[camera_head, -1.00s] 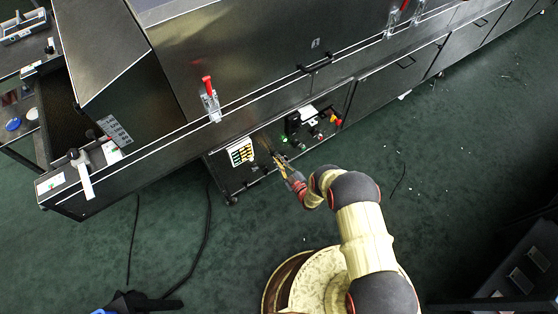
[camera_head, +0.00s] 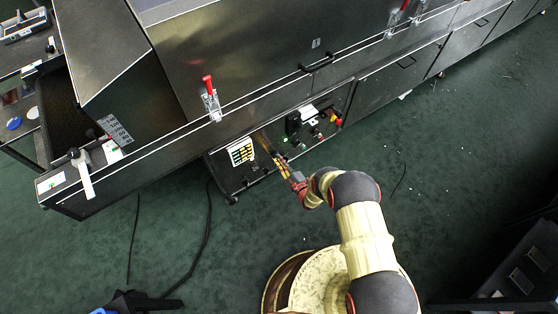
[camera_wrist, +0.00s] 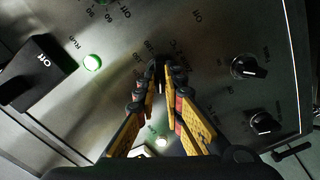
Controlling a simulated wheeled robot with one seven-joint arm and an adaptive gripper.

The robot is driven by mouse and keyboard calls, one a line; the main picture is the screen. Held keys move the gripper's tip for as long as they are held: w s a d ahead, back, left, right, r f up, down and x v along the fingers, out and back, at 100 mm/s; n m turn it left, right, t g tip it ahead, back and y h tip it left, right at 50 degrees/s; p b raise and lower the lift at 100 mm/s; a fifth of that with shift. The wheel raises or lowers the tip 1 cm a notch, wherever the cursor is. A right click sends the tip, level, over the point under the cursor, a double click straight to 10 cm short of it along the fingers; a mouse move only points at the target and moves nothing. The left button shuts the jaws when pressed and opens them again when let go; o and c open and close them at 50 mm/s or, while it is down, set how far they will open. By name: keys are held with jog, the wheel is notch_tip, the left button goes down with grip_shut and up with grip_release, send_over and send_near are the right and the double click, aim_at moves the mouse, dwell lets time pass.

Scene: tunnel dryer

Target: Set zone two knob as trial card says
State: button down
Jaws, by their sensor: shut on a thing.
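In the wrist view my gripper (camera_wrist: 160,80) points at a metal control panel (camera_wrist: 215,45). Its yellow-and-black fingers are shut on a dark knob (camera_wrist: 158,68) with printed marks around it. The fingertips cover most of the knob, so its pointer cannot be read. In the head view my gripper (camera_head: 277,156) is at the dark panel low on the dryer's front. A white card with a coloured grid (camera_head: 240,151) is on the panel left of my gripper. Its text is too small to read, and I cannot tell whether it is the trial card.
Two more black knobs, one upper (camera_wrist: 248,67) and one lower (camera_wrist: 262,124), sit to the right in the wrist view. A black switch block marked Off (camera_wrist: 37,70) and a lit green lamp (camera_wrist: 92,62) are at left. The green floor (camera_head: 400,190) is mostly clear.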

jog(key=shift+f, duration=0.1)
jog(key=c, duration=1.9)
grip_release()
jog(key=v, duration=1.2)
